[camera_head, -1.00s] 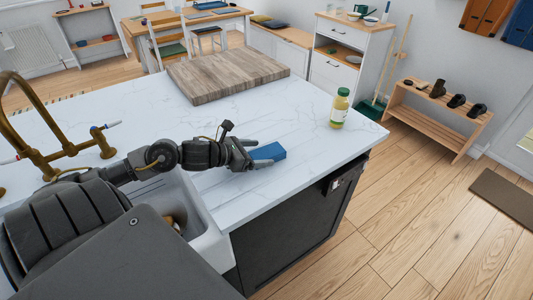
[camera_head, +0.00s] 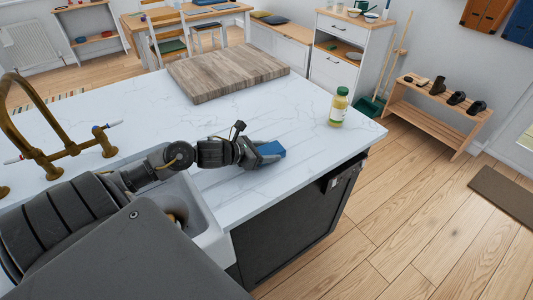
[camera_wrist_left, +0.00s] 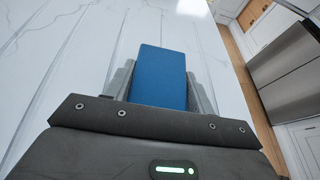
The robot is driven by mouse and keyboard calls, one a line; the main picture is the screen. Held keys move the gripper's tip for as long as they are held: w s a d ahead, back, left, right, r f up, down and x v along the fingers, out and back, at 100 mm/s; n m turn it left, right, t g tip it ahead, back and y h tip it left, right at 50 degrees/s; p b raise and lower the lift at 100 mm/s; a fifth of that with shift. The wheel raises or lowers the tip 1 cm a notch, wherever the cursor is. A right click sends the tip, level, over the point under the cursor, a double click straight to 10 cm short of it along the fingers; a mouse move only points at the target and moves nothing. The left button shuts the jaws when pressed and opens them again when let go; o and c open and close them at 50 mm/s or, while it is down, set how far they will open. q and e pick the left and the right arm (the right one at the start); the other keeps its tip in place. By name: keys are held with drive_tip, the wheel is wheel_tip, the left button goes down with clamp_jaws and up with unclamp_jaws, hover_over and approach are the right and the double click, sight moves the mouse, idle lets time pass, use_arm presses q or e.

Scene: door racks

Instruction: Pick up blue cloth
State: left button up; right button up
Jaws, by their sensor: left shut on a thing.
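The blue cloth (camera_head: 272,148) is a small folded block on the white marble counter, right of the sink. My left gripper (camera_head: 262,153) comes in from the left and is shut on the cloth. In the left wrist view the blue cloth (camera_wrist_left: 161,75) stands out between the two fingers of the left gripper (camera_wrist_left: 160,88). I cannot tell whether the cloth still touches the counter. My right gripper is not in view.
A wooden board (camera_head: 228,72) lies at the back of the counter (camera_head: 290,110). A bottle with a green cap (camera_head: 339,107) stands near the right edge. A brass tap (camera_head: 55,150) and the white sink (camera_head: 207,228) are at the left. The middle of the counter is clear.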

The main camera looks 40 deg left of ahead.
use_arm(q)
drive_tip(key=shift+r+b, duration=0.45)
drive_tip(key=shift+r, duration=0.2)
drive_tip(key=shift+r+b, duration=0.45)
drive_tip(key=shift+r, duration=0.25)
drive_tip(key=w+r, duration=0.1)
drive_tip(key=r, duration=0.1)
drive_tip(key=w+d+r, duration=0.1)
drive_tip(key=w+r, duration=0.1)
drive_tip(key=w+r+b, duration=0.1)
drive_tip(key=r, duration=0.1)
drive_tip(key=shift+w+d+r, duration=0.1)
drive_tip(key=shift+w+d, duration=0.1)
drive_tip(key=shift+w, duration=0.15)
drive_tip(key=w+d+r+b, duration=0.2)
drive_tip(key=w+r, duration=0.2)
drive_tip(key=w, duration=0.4)
drive_tip(key=shift+w+d, duration=0.3)
drive_tip(key=shift+w, duration=0.05)
